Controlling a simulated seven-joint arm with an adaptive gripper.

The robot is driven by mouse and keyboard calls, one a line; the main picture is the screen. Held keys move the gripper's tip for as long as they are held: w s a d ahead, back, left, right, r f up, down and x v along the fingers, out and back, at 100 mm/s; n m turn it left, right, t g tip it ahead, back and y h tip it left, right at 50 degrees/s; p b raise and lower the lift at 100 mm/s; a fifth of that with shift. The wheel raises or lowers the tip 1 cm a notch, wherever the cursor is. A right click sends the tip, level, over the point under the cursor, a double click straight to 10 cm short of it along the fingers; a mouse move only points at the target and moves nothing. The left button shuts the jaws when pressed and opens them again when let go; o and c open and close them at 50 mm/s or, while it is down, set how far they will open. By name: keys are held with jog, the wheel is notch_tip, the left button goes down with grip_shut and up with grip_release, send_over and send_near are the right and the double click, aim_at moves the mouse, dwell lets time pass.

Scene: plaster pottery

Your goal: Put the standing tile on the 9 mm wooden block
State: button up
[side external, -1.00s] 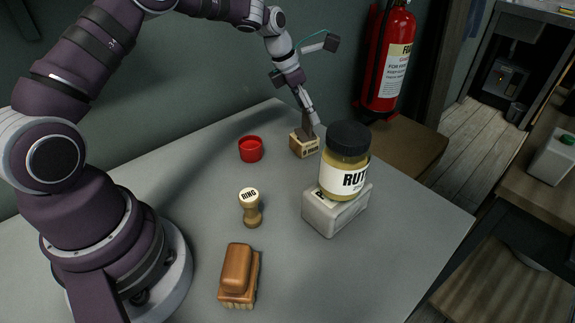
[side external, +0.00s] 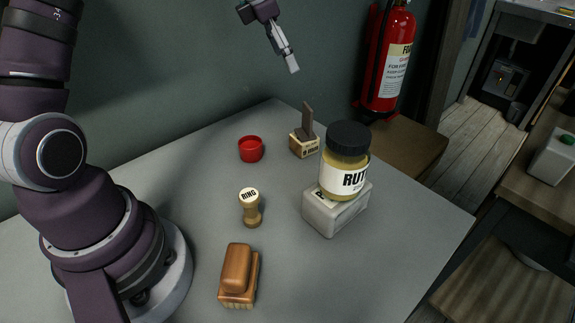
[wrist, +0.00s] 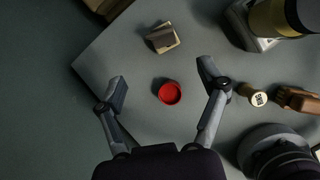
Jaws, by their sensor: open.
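The tile (side external: 308,121) is a thin grey-brown slab standing upright on top of the small wooden block (side external: 304,150) near the table's far corner. In the wrist view the tile (wrist: 160,37) and the block (wrist: 166,46) show from above, ahead of the fingers. The label on the block is too small to read fully. My gripper (side external: 292,68) is up in the air above the back of the table, clear of the tile. In the wrist view its two fingers are spread wide with nothing between them at their height.
A red cup (side external: 250,150) stands left of the block. A mustard-coloured jar (side external: 345,170) with a black lid sits on a white block (side external: 330,215), right of the tile. A wooden stamp (side external: 250,208) and a brown brush (side external: 238,275) stand nearer. A fire extinguisher (side external: 388,60) hangs behind.

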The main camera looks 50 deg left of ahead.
jog(key=s+d+m, duration=0.3)
jog(key=s+m, duration=0.6)
jog(key=m, duration=0.6)
jog(key=s+d+r+m+t+y, duration=0.1)
jog(key=s+d+m, duration=0.2)
jog(key=s+m, duration=0.6)
jog(key=m, duration=0.7)
jog(key=shift+s+d+t+y, duration=0.3)
jog(key=shift+s, duration=0.1)
